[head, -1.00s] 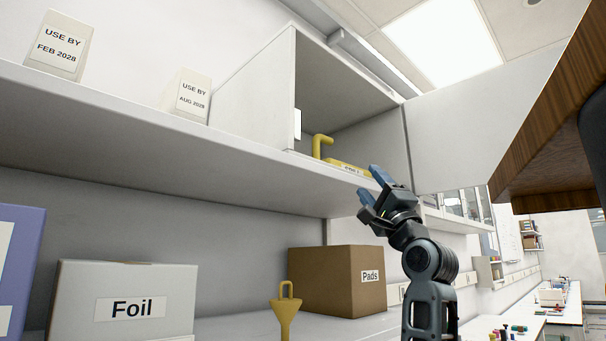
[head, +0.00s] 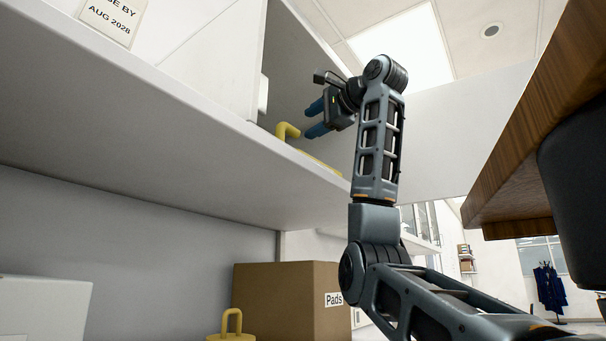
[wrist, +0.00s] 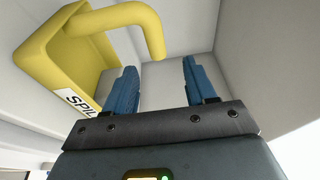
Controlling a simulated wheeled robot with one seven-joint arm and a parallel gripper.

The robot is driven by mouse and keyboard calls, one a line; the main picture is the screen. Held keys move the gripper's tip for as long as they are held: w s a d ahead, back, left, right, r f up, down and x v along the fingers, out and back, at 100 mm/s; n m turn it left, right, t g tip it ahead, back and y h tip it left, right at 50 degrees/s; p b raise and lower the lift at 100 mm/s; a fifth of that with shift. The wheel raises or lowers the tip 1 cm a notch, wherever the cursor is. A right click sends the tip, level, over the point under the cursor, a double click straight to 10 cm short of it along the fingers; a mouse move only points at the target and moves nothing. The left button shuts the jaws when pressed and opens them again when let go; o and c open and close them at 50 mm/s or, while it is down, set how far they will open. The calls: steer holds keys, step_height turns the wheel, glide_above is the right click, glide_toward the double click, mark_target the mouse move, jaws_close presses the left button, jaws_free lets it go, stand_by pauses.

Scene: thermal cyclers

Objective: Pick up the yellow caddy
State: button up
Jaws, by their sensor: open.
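The yellow caddy (head: 322,166) sits inside the open cabinet on the upper shelf. In the head view only its hooked handle (head: 287,131) and a strip of its top show above the shelf edge. In the wrist view the caddy (wrist: 48,62) fills the upper left, with a white label reading "SPIL" and its handle bending over to the right. My gripper (head: 312,119) is open with blue fingers, just right of the handle in the head view. In the wrist view the handle's end appears beyond the gap between the fingertips (wrist: 160,64). I see no clear contact.
The cabinet side wall (head: 215,60) is left of my gripper, and a white panel (head: 450,150) extends right. The shelf (head: 130,130) runs below. A Pads box (head: 280,300) and a yellow looped object (head: 232,326) stand beneath. A wooden overhang (head: 530,130) is at right.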

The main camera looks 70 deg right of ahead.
mark_target(300, 132)
steer(key=p+x, duration=0.3)
steer(key=x, duration=0.4)
steer(key=shift+w+d+f, duration=0.2)
steer(key=shift+d, duration=0.1)
jaws_close()
stand_by(0.5)
